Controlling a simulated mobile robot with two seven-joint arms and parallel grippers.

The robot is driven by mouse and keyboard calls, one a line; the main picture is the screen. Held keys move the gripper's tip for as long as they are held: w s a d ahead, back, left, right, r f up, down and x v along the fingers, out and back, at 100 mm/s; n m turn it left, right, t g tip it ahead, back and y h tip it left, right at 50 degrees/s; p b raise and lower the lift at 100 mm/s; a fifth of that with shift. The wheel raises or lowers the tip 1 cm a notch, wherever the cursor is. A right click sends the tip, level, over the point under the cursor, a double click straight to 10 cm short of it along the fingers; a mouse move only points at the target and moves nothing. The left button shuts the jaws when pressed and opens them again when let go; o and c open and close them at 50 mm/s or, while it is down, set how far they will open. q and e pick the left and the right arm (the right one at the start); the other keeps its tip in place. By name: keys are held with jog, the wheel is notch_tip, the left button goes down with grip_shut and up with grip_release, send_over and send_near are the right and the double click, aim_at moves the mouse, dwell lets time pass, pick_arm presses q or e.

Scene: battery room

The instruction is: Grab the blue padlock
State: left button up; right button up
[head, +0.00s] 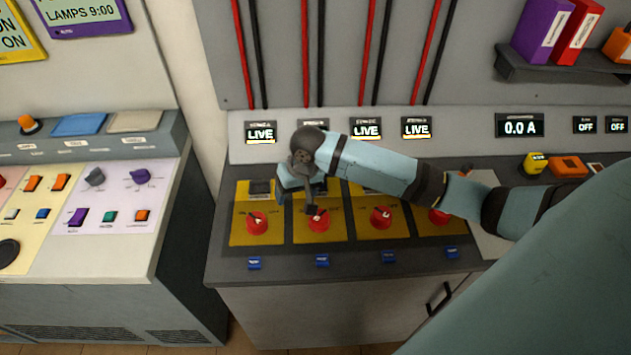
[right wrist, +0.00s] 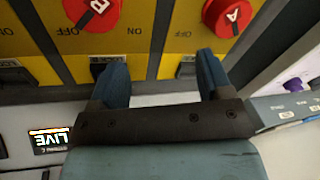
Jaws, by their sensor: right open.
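My right gripper (head: 298,200) is above the yellow switch panels, near the first and second red knobs from the left in the head view. In the right wrist view, its two blue fingers (right wrist: 162,82) are apart, with nothing between them. Several small blue pieces lie in a row along the counter's front, one below each panel: the first (head: 254,263), the second (head: 322,260), the third (head: 388,257) and the fourth (head: 452,253). They are too small to tell whether any is the blue padlock. My left gripper is out of view.
Red knobs marked A (right wrist: 228,14) and B (right wrist: 95,10) stick up from the yellow panels. LIVE displays (head: 261,133) line the wall behind. A yellow item (head: 535,163) and an orange item (head: 567,167) sit at the counter's right. A sloped console (head: 110,200) stands left.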

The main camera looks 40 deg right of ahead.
jog(key=w+d+r+m+g+h, duration=0.2)
jog(key=w+d+r+m, duration=0.25)
jog(key=d+r, duration=0.45)
jog(key=shift+n, duration=0.25)
jog(key=f, duration=1)
jog(key=w+d+f, duration=0.1)
jog(key=f, duration=0.4)
jog(key=c, duration=1.1)
